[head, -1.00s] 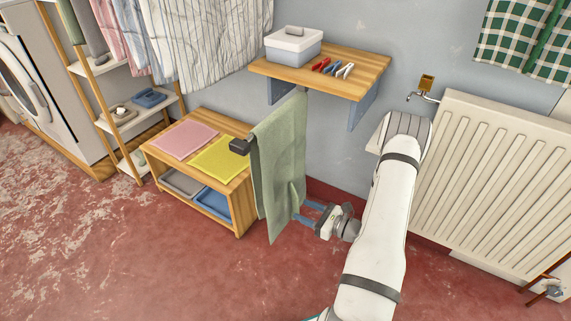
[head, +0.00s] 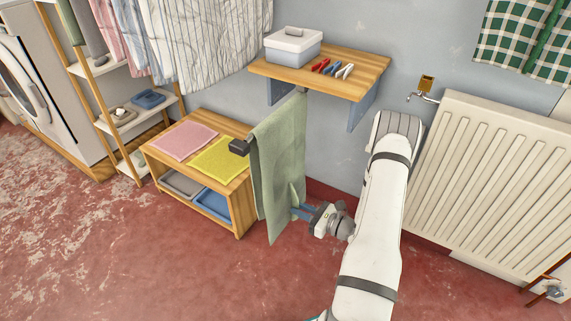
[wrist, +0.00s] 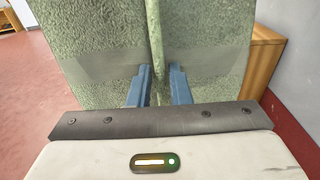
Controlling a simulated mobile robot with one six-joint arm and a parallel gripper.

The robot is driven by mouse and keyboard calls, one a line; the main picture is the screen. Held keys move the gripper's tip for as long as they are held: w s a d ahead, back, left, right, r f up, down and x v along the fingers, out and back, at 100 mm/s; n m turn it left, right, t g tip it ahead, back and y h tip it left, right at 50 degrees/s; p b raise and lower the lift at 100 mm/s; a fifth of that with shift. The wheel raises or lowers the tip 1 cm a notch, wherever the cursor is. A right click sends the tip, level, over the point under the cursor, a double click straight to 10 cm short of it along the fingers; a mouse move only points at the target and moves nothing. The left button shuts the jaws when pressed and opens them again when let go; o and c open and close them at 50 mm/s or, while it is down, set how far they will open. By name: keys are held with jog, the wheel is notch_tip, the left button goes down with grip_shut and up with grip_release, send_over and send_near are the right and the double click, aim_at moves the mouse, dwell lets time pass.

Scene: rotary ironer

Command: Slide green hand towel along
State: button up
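The green hand towel (head: 281,150) hangs from a dark rail beside the low wooden bench, its long face towards the room. It fills the upper part of the wrist view (wrist: 100,35), with an upright fold near the middle. My gripper (head: 297,211) is at the towel's lower right part in the head view. The fingertips are partly hidden against the cloth. Most of the rail is hidden by the towel.
A dark rail end (head: 239,147) shows at the towel's left, by the bench (head: 239,187) with pink and yellow cloths. A wall shelf (head: 340,66) with a lidded box and pegs is above. A radiator (head: 485,185) stands right. The red floor in front is clear.

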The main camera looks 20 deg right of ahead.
grip_shut()
jog(key=shift+a, duration=0.1)
jog(key=shift+s+a, duration=0.8)
jog(key=shift+a, duration=0.15)
jog(key=shift+o, duration=1.9)
grip_release()
jog(key=shift+d, duration=0.1)
